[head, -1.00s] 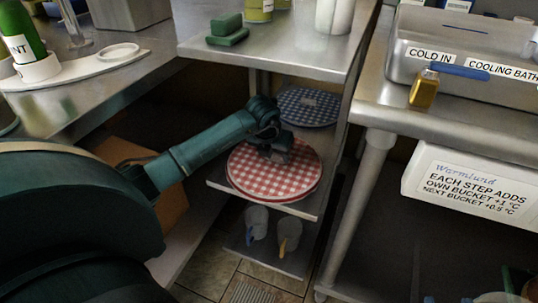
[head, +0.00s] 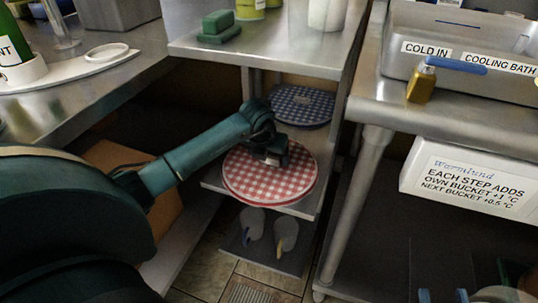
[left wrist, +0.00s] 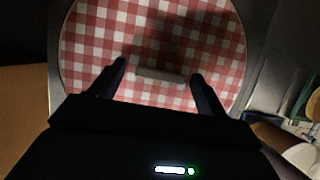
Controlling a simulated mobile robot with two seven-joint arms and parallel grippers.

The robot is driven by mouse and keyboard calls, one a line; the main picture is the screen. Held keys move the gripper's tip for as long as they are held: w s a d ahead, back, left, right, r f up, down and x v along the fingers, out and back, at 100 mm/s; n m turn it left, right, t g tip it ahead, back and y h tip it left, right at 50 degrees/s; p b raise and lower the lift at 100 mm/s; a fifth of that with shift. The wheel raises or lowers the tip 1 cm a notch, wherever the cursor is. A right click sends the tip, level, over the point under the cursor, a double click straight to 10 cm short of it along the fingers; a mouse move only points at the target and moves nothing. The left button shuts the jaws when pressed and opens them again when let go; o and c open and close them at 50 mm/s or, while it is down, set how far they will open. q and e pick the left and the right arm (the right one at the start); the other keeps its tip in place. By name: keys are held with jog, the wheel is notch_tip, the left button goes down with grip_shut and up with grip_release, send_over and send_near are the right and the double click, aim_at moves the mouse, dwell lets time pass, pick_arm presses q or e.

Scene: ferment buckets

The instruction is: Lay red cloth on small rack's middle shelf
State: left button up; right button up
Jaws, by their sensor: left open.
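The red-and-white checked cloth (head: 262,188) is a round piece lying flat on the middle shelf (head: 309,206) of the small rack. It also shows in the left wrist view (left wrist: 150,40), filling most of the picture, with a small pale tab between the fingers. My left gripper (head: 274,160) is over the back part of the cloth. In the left wrist view its two fingers (left wrist: 158,72) are spread apart, one on each side of the tab. Whether the fingertips touch the cloth I cannot tell.
A blue checked round cloth (head: 303,105) lies behind the red one. Two grey cups (head: 286,234) stand on the lower shelf. Green sponges (head: 220,28) lie on the rack's top. A steel counter with a cooling bath (head: 455,75) stands at the right.

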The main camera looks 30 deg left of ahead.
aim_at(265, 171)
pick_arm(q)
jog(key=shift+s+r, duration=0.1)
jog(key=shift+r, duration=0.3)
jog(key=a+p+v, duration=0.1)
jog(key=p+v, duration=0.1)
jog(key=v, duration=0.4)
jog(key=s+d+f+m+g+h, duration=0.1)
jog(key=s+d+f+h, duration=0.2)
jog(key=d, duration=0.5)
jog(key=s+d+f+m+h, duration=0.1)
jog(key=s+d+h, duration=0.3)
jog(key=d, duration=0.5)
jog(key=s+d+r+h, duration=0.4)
jog(key=s+d+h, duration=0.35)
jog(key=d, duration=0.35)
jog(key=s+d+r+n+t+h, duration=0.25)
jog(key=r+n+t+h, duration=0.25)
jog(key=r+n+t, duration=0.55)
jog(key=s+a+f+n+t+y, duration=0.2)
jog(key=a+f+n+y, duration=0.4)
jog(key=n+y, duration=0.5)
jog(key=n+t, duration=0.1)
jog(key=n, duration=0.6)
jog(key=shift+s, duration=0.4)
pick_arm(e)
jog(key=shift+w+d+m+g+h, duration=0.2)
jog(key=shift+d+m+g+h, duration=0.3)
jog(key=shift+h, duration=0.3)
